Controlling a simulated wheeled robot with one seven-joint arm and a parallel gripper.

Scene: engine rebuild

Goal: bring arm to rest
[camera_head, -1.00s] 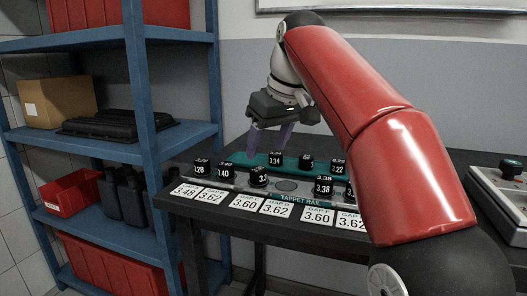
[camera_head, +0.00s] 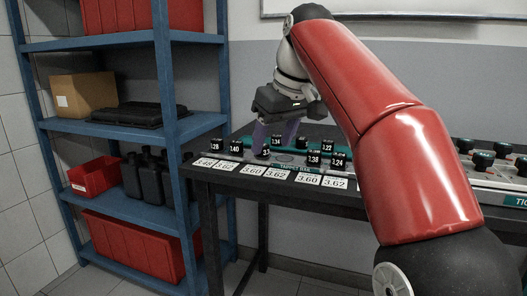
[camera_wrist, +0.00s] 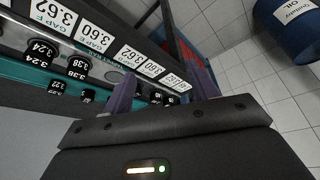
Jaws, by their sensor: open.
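My gripper (camera_head: 275,138) hangs from my red arm above the table in the head view, its two purple fingers apart. Nothing shows between them. In the wrist view, the fingers of my gripper (camera_wrist: 165,92) stand wide apart over the rail's edge. The tappet rail (camera_head: 240,172) lies on the dark table (camera_head: 290,195) with several black numbered pucks on it. One puck (camera_head: 264,153) appears just below the left finger; I cannot tell whether they touch. White gap cards (camera_head: 306,178) line the rail's front.
A blue shelf unit (camera_head: 170,95) stands close at the left, holding a cardboard box (camera_head: 84,93), a red bin (camera_head: 95,176) and black bottles. Another tray with dark green-topped knobs (camera_head: 482,160) is at the right. A blue drum (camera_wrist: 290,35) shows in the wrist view.

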